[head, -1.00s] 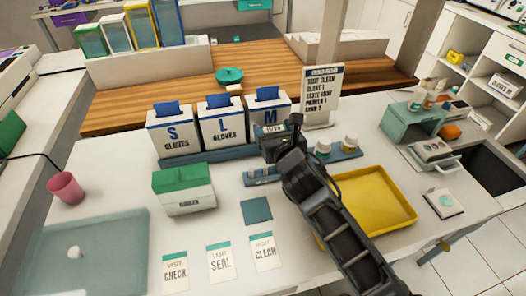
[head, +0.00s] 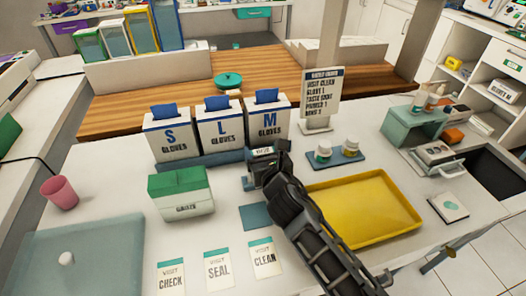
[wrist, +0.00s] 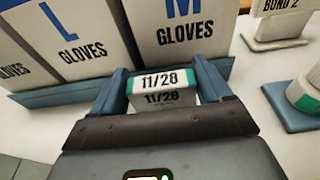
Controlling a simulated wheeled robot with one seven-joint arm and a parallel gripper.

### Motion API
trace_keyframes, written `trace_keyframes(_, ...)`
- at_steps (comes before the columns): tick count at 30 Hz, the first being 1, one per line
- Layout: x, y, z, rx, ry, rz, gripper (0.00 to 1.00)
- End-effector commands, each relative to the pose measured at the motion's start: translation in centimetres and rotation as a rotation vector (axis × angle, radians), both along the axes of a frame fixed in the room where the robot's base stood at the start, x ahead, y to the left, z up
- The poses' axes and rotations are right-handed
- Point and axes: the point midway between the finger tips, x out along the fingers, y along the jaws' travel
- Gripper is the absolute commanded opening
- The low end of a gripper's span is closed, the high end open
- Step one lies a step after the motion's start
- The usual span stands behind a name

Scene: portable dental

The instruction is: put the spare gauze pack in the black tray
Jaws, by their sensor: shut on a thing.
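My gripper (head: 262,168) is shut on a small white pack with a green band (head: 263,150), in front of the glove boxes. The wrist view shows the pack (wrist: 162,83) marked 11/28, between my two fingers (wrist: 163,100). A green-and-white box marked GAUZE (head: 181,195) stands to the left.
Glove boxes marked S (head: 170,135), L (head: 217,130) and M (head: 268,125) stand behind my gripper. A yellow tray (head: 395,240) lies to the right, beside a blue tray with two bottles (head: 350,160). Visit cards (head: 217,268) lie at the front.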

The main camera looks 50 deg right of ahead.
Motion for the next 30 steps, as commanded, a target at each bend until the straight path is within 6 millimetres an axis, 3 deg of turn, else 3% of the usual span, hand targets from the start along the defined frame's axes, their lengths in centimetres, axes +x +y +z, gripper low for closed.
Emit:
trace_keyframes(7, 0.0, 0.0, -0.1, 0.0, 0.0, 0.0, 0.99)
trace_keyframes(17, -0.1, 0.0, 0.3, -0.001, 0.001, -0.001, 1.0)
trace_keyframes(30, -6.6, 4.5, 1.6, 0.0, 0.003, 0.002, 1.0)
